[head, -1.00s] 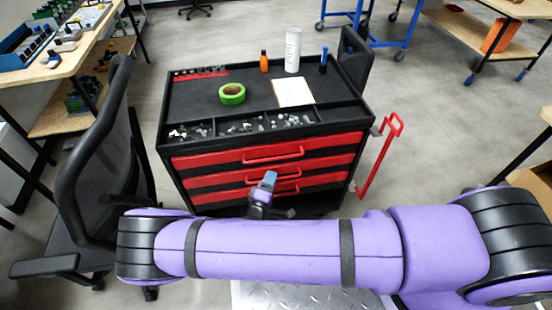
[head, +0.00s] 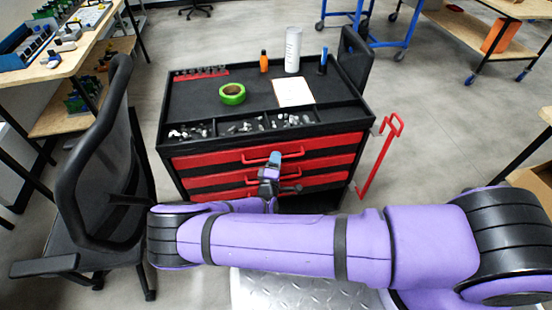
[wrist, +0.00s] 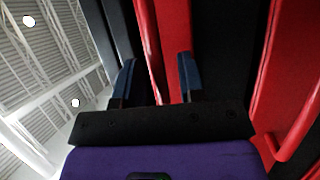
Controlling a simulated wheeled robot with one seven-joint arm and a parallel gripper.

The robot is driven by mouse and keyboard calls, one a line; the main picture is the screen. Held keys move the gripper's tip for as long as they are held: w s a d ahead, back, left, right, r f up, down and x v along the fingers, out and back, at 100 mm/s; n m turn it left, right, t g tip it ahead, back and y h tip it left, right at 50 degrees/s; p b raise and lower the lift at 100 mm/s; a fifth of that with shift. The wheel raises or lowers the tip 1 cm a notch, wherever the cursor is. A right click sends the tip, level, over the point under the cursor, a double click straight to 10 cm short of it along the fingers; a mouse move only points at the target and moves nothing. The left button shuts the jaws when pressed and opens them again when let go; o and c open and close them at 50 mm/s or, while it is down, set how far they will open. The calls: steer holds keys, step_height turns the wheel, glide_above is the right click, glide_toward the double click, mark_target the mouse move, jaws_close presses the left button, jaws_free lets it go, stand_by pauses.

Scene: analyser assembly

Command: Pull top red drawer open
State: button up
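The top red drawer (head: 212,159) is the uppermost front of a black and red tool cart, and it sits flush with the front. Its red bar handle (head: 255,161) runs across the middle, partly hidden by my gripper (head: 275,158). In the wrist view my gripper (wrist: 156,60) has its two blue-grey fingers apart. The red handle bar (wrist: 148,45) shows between them, with gaps on both sides and no clear contact. The red drawer front lies behind the right finger. A lower drawer's handle (wrist: 296,132) shows at the right.
The cart top (head: 195,100) holds green tape (head: 232,94), an orange bottle (head: 264,62), a white cylinder (head: 293,50) and a paper sheet (head: 293,93). A black chair (head: 95,160) stands close on the left. A red side handle (head: 378,165) sticks out at right.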

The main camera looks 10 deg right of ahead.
steer(key=shift+w+d+r, duration=0.1)
steer(key=shift+w+d, duration=0.05)
steer(key=shift+w, duration=0.25)
jaws_close()
steer(key=shift+s, duration=0.1)
